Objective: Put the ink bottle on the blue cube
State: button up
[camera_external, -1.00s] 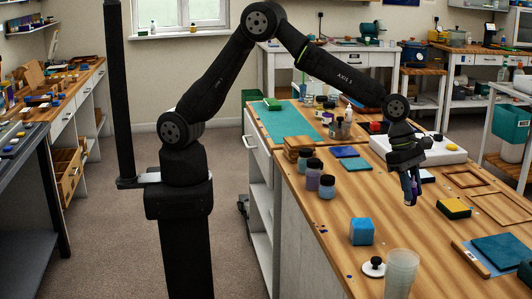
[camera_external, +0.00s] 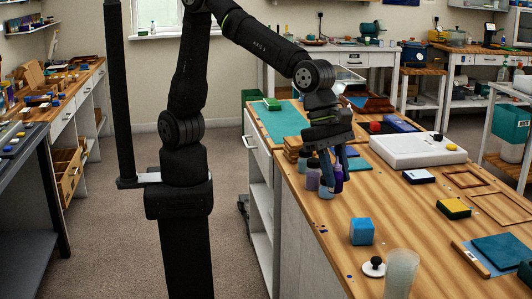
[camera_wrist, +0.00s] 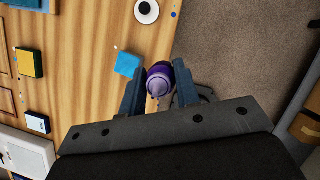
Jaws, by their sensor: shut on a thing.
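My gripper (camera_external: 332,182) is shut on a purple ink bottle (camera_external: 338,183), held between the two blue-grey fingers. In the wrist view my gripper (camera_wrist: 158,85) has the bottle (camera_wrist: 160,78) between its fingers, with its pale pointed tip showing. The blue cube (camera_external: 361,231) rests on the wooden table, to the right and nearer the camera than the gripper. The cube (camera_wrist: 127,63) also shows in the wrist view, up and left of the bottle, apart from it. Nothing is on top of the cube.
Dark-lidded jars (camera_external: 313,174) stand on the table close to my gripper, partly hidden by it. A white lidded knob (camera_external: 374,267) and a clear cup (camera_external: 401,273) stand near the cube. A yellow block (camera_external: 454,208) lies to the right. Bare wood surrounds the cube.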

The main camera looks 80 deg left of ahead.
jog(key=s, duration=0.2)
send_near(369, 226)
jog(key=shift+w+d, duration=0.4)
jog(key=shift+d, duration=0.35)
jog(key=shift+f, duration=2.05)
jog(key=shift+f, duration=0.1)
jog(key=o, duration=0.5)
jog(key=shift+f, duration=0.1)
jog(key=o, duration=0.5)
jog(key=shift+c, duration=0.2)
jog(key=v, duration=1.2)
